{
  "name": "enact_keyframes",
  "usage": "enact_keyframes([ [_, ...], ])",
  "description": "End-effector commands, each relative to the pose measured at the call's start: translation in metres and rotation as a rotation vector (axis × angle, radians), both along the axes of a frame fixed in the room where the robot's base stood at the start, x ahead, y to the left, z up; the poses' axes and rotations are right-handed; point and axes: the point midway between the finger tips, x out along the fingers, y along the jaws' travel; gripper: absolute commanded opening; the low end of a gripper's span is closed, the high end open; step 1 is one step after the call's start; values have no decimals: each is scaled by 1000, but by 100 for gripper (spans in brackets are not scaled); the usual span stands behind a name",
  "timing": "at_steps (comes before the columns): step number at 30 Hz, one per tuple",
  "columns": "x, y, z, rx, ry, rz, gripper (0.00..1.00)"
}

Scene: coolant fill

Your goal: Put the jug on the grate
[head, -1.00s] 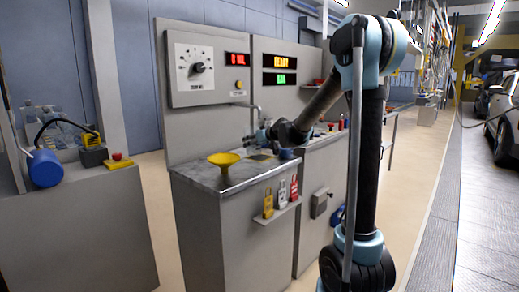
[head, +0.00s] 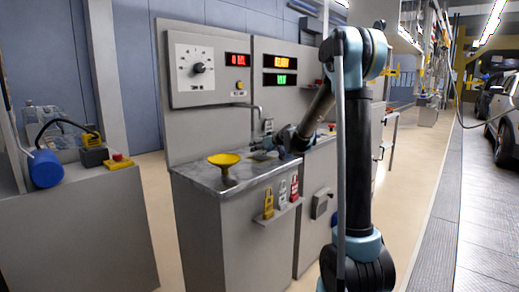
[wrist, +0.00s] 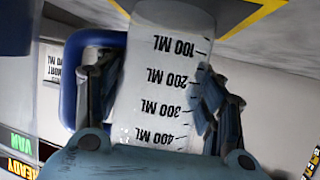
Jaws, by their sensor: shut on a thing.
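The jug (wrist: 165,85) fills the middle of the wrist view. It is pale, with black mL marks that read upside down, and has a blue handle (wrist: 72,85) on the left. My gripper (wrist: 155,95) is shut on the jug, one finger on each side. In the head view my gripper (head: 272,143) is over the counter, near the spout (head: 247,106); the jug is too small to make out clearly there. A yellow-edged patch (head: 262,156) on the counter below my gripper may be the grate, partly hidden by the gripper.
A yellow funnel (head: 224,160) stands at the counter's (head: 205,178) front left. A dial panel (head: 198,68) and lit displays are on the wall behind. A blue cylinder (head: 45,168) lies on the left bench.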

Motion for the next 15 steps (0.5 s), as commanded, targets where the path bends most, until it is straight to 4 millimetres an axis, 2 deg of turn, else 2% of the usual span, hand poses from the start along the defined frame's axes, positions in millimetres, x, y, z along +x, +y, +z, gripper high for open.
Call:
enact_keyframes([
  [1, 0, 0, -1, 0, 0, 0, 65],
  [2, 0, 0, -1, 0, 0, 0, 71],
  [15, -2, -2, 2, 0, 0, -1, 71],
])
